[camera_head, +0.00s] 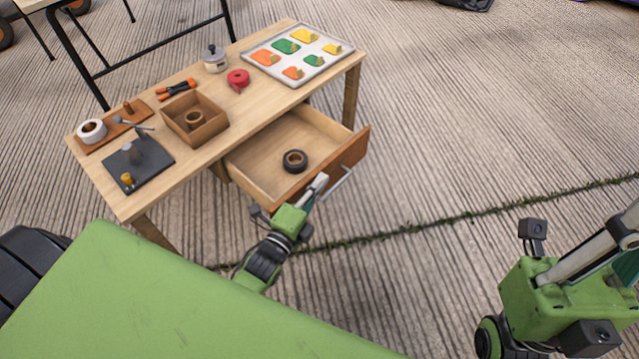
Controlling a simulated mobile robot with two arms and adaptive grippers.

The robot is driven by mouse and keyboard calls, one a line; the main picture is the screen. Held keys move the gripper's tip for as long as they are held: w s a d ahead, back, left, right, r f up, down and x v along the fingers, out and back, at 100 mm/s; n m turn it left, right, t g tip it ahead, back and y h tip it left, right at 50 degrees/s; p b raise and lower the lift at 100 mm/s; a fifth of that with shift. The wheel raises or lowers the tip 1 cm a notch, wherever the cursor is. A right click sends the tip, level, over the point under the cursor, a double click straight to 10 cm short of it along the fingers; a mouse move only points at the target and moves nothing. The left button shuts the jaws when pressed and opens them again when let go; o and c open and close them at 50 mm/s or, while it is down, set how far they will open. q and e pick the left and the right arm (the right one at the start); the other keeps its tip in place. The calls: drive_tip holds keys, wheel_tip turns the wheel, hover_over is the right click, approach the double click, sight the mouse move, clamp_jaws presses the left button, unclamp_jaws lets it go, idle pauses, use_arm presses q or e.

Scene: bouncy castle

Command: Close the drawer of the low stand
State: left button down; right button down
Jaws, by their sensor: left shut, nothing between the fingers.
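The low stand (150,200) is a light wooden table at the upper left. Its drawer (262,184) is pulled out toward me, with a brown front (352,156) and a metal bar handle (338,185). A black roll of tape (294,161) lies inside the drawer. My left gripper (320,183) is shut and empty, with its fingertips at the drawer front, left of the handle. I cannot tell whether they touch. My right arm (545,295) is at the lower right; its fingertips are outside the picture.
A black-framed table (150,60) stands behind.

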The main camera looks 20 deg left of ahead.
use_arm(q)
drive_tip(key=shift+a, duration=0.1)
drive_tip(key=w+a, duration=0.1)
drive_tip(key=a, duration=0.3)
drive_tip(key=w+a, duration=0.2)
drive_tip(key=a, duration=0.2)
drive_tip(key=w+a, duration=0.1)
drive_tip(key=a, duration=0.3)
drive_tip(key=shift+w+a, duration=0.2)
drive_tip(key=shift+w, duration=0.05)
